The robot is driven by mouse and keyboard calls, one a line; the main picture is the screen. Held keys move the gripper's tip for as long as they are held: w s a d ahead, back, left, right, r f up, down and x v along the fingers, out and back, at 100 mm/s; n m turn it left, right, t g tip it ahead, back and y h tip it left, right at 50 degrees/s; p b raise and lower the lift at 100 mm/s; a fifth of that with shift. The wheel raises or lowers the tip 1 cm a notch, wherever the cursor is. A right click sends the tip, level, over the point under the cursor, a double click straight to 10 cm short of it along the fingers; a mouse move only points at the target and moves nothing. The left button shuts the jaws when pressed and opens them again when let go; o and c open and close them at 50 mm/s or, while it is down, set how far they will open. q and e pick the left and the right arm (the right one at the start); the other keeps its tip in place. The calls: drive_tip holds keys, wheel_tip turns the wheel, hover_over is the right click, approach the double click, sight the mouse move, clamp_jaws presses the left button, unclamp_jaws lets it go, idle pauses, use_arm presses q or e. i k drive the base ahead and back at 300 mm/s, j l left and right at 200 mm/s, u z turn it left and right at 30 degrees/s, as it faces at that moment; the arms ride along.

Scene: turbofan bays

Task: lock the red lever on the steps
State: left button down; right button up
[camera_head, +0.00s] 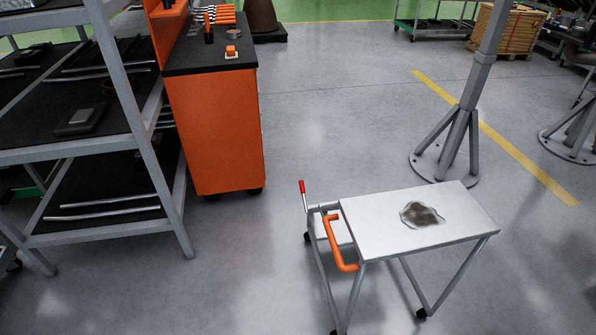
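The steps (365,223) stand on the grey floor right of centre, with a flat white top and thin metal legs on dark feet. The red lever (302,187) is at the left side of the steps, sticking up nearly upright on a thin metal rod. An orange handle (336,248) is fixed to the near left side of the top. A dark, dirty patch (422,214) lies on the white top. Neither of my grippers shows in the head view.
A grey shelf rack (150,160) stands at left, beside an orange cabinet (215,130) with a black top. A grey post on a tripod base (445,168) stands behind the steps. A yellow line (525,160) crosses the floor at right. The floor between cabinet and steps is clear.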

sight(302, 186)
drive_tip(key=i+j, duration=0.15)
drive_tip(key=i, duration=0.5)
drive_tip(key=i+j, duration=0.15)
drive_tip(key=i, duration=0.45)
drive_tip(key=j+u, duration=0.1)
drive_tip(key=j, duration=0.55)
drive_tip(key=i+j+u, duration=0.15)
drive_tip(key=j, duration=0.55)
drive_tip(key=j+u, duration=0.1)
drive_tip(key=j, duration=0.55)
drive_tip(key=i, duration=0.05)
